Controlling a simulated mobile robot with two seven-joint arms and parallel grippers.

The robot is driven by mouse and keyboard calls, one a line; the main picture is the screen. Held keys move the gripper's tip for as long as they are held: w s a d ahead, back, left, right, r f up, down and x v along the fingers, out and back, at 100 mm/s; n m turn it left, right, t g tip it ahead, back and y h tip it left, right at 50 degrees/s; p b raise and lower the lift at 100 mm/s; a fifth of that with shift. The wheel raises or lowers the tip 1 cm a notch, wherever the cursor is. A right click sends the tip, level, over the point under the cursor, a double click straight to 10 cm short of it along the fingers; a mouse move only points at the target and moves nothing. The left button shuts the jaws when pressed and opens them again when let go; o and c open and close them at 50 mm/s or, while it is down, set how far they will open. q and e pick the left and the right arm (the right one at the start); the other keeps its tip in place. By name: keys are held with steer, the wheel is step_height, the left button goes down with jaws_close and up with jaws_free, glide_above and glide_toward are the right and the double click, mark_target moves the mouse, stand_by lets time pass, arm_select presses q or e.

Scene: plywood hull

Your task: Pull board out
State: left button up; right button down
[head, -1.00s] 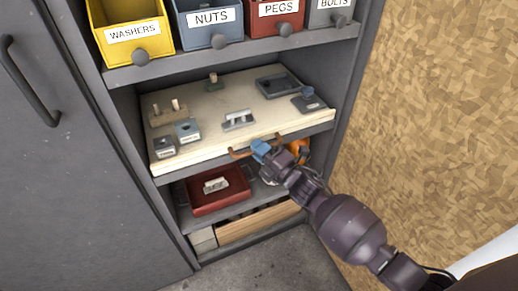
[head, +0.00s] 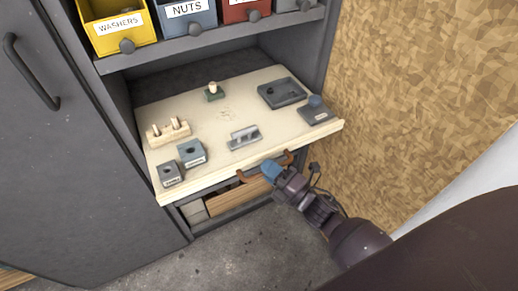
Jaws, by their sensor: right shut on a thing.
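The board (head: 215,127) is a pale wooden pull-out shelf in a grey cabinet. It stands out past the cabinet front. A brown handle (head: 250,175) is fixed on its front edge. My right gripper (head: 270,169), with blue fingertips, is shut on the handle, and its fingers hide part of it. On the board are a peg block (head: 168,132), two small grey blocks (head: 192,153), a grey bracket (head: 243,137), a small peg on a green base (head: 213,92), a dark tray (head: 281,93) and a grey labelled piece (head: 317,110). My left gripper is not in view.
Yellow (head: 118,28), blue (head: 185,22) and red bins stand on the shelf above. A closed grey door (head: 70,150) is at the left. A chipboard wall (head: 430,90) runs close along the right. Concrete floor (head: 240,240) lies open below.

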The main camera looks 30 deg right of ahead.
steer(key=s+p, duration=0.1)
steer(key=s, duration=0.7)
steer(key=shift+d, duration=0.15)
steer(key=c, duration=1.4)
jaws_free()
steer(key=v, duration=1.1)
steer(key=shift+w, duration=0.1)
